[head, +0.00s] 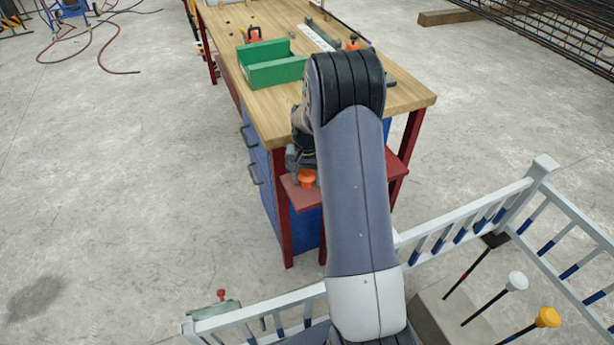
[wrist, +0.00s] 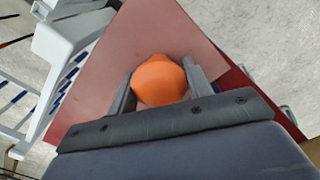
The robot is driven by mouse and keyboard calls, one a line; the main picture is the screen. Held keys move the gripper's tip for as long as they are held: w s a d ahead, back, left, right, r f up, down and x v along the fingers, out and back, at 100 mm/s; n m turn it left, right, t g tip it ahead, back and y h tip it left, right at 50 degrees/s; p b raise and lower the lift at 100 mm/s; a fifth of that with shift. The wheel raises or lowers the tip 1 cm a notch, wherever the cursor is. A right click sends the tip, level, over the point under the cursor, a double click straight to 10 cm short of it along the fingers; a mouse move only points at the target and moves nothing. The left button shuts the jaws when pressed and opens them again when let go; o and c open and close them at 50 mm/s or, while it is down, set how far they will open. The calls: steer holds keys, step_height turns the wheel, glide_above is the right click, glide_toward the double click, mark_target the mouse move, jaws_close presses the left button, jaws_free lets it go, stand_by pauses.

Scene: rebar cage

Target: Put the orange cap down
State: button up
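The orange cap (head: 307,178) is rounded and shows at the end of my arm, over the small red shelf (head: 318,193) at the near end of the workbench. In the wrist view the cap (wrist: 160,78) lies between the two grey fingers of my gripper (wrist: 160,87), which sit close against its left and right sides. The red shelf (wrist: 140,40) fills the background behind the cap. I cannot tell whether the cap's underside touches the shelf. In the head view my gripper (head: 302,165) is partly hidden by my arm.
The wooden workbench (head: 265,25) carries a green bin (head: 272,72) and tools. White railings (head: 470,225) run at the lower right, near upright rods with a white cap (head: 517,280) and a yellow-orange cap (head: 547,317). The floor to the left is mostly clear.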

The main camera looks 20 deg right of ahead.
mark_target(307, 172)
steer(key=o, duration=0.4)
steer(key=shift+o, duration=0.2)
steer(key=shift+r, duration=0.1)
step_height(307, 172, up, 12)
steer(key=p, duration=0.1)
stand_by(0.3)
